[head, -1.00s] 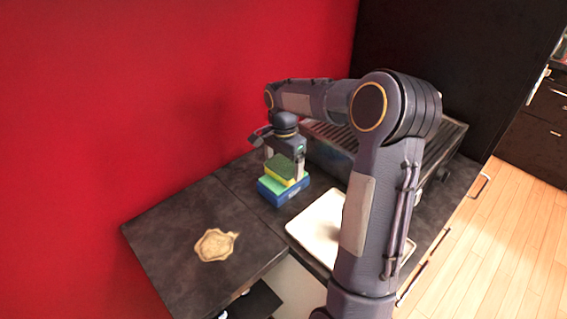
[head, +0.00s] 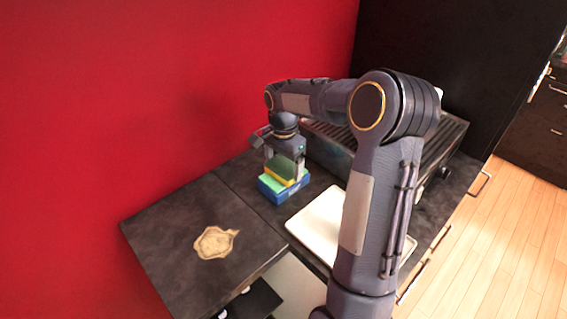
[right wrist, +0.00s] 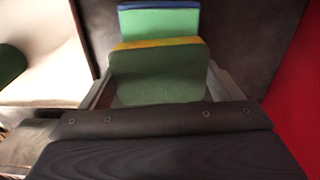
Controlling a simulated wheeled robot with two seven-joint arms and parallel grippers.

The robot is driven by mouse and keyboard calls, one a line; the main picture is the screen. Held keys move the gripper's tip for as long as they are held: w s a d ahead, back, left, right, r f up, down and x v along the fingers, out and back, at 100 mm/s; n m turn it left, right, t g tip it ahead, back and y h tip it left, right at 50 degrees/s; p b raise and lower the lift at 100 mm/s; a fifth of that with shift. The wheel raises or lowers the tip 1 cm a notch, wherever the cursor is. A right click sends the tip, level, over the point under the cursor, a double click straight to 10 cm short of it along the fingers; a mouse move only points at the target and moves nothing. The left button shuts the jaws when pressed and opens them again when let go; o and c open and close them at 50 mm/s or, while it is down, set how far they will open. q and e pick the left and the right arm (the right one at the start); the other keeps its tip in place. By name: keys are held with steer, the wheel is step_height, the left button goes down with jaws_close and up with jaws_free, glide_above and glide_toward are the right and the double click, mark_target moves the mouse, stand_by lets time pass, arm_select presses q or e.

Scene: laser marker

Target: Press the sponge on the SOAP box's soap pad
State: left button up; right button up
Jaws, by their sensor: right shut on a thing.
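The SOAP box (head: 293,193) is a low blue box on the dark counter near the red wall. Its light green soap pad (head: 270,182) shows at the near left, and also in the right wrist view (right wrist: 160,22). The sponge (head: 284,171) is green with a yellow layer. In the right wrist view the sponge (right wrist: 158,75) sits between the fingers. My right gripper (head: 285,167) points down over the box, shut on the sponge. The sponge is over the back part of the pad; I cannot tell whether they touch. My left gripper is not in view.
A white tray (head: 318,226) lies right of the box, partly behind my right arm. A grill-like appliance (head: 335,138) stands behind. A tan splash-shaped mark (head: 215,243) is on the counter at left. The left counter is otherwise clear.

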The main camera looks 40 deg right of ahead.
mark_target(284, 166)
steer(key=shift+f+b, duration=0.35)
steer(key=shift+f, duration=0.25)
stand_by(1.4)
steer(key=shift+r, duration=0.1)
step_height(284, 166, up, 7)
steer(key=p, duration=0.5)
steer(key=shift+p, duration=0.4)
stand_by(0.6)
